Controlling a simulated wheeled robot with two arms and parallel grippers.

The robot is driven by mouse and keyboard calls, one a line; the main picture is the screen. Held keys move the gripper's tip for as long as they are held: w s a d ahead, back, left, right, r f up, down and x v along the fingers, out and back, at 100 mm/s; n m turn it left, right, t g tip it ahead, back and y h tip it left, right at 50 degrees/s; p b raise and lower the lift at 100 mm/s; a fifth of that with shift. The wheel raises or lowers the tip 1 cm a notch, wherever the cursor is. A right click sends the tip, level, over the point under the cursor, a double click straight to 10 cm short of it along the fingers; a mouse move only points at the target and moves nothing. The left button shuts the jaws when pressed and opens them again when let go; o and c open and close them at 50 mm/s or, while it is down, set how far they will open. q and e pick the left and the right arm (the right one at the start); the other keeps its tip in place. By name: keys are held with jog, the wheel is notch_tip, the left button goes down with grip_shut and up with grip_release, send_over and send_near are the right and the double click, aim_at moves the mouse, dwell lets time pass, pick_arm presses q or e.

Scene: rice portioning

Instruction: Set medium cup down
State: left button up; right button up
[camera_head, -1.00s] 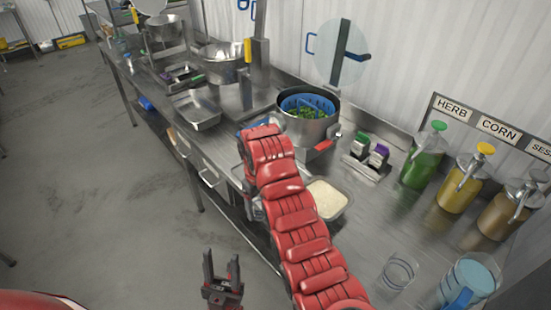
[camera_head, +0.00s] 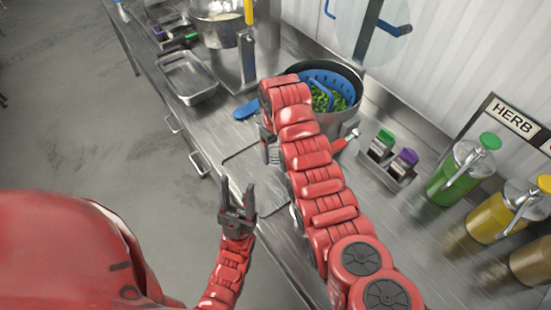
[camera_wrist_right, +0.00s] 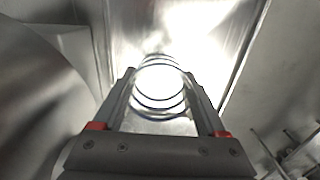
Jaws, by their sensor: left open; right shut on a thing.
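The medium cup (camera_wrist_right: 160,98), clear with ringed edges, shows in the right wrist view between the fingers of my right gripper (camera_wrist_right: 160,76). The gripper is shut on it. The cup appears over a bright metal surface; I cannot tell whether it touches it. In the head view my right arm runs over the counter and its red links hide most of that gripper and the cup. My left gripper (camera_head: 237,196) is open and empty, with its fingers pointing up in the picture, near the counter's front edge.
A pot (camera_head: 352,118) with a blue basket (camera_head: 342,82) of greens stands beside my right arm. A steel tray (camera_head: 187,80) lies farther left. A rack with green and purple-topped items (camera_head: 397,163) and sauce dispensers (camera_head: 462,172) stand at right. Counter left of my right arm looks partly clear.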

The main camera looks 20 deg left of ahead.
aim_at(276, 161)
jog(key=shift+w+f, duration=0.1)
jog(key=shift+f, duration=0.15)
jog(key=shift+d+f+p, duration=0.15)
jog(key=shift+f+p, duration=0.2)
jog(key=shift+f, duration=1.55)
jog(key=shift+f, duration=0.15)
jog(key=o, duration=1.3)
jog(key=shift+c, duration=0.2)
